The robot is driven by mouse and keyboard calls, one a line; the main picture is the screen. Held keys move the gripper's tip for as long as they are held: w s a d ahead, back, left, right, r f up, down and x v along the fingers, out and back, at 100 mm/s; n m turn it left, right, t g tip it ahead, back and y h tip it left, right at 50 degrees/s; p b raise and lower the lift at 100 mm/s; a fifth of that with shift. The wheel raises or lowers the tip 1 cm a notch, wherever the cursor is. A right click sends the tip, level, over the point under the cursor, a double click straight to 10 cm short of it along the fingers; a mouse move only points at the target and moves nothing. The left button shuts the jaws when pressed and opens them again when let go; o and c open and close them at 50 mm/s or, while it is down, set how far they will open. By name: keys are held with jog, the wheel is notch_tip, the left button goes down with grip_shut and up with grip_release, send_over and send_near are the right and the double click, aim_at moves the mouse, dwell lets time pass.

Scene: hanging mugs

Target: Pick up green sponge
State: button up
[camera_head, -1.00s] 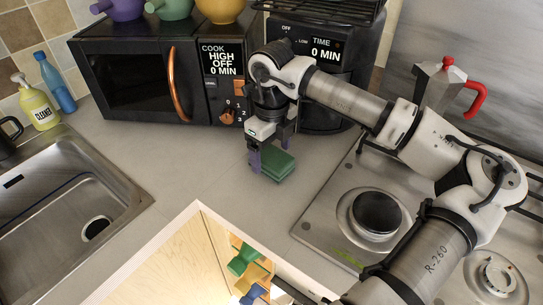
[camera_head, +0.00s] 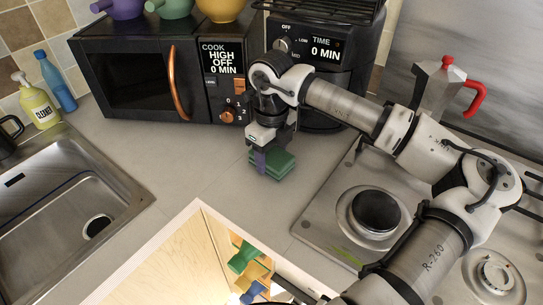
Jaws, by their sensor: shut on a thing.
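The green sponge (camera_head: 274,166) is a flat, layered green block on the grey counter, in front of the microwave and the air-fryer-like appliance. My gripper (camera_head: 264,165) points down over it, with a purple finger against the sponge's near side. The other finger is hidden behind the sponge or the hand. The gripper is shut on the sponge. I cannot tell whether the sponge touches the counter or is slightly above it.
A black microwave (camera_head: 130,75) and a black oven (camera_head: 318,85) stand just behind. The stove (camera_head: 340,205) with a moka pot (camera_head: 435,85) is to the right. The sink (camera_head: 60,215) is to the left. An open drawer (camera_head: 190,260) with coloured items is in front.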

aim_at(272, 154)
notch_tip(272, 154, up, 20)
jog(key=b, duration=0.2)
jog(key=shift+b, duration=0.4)
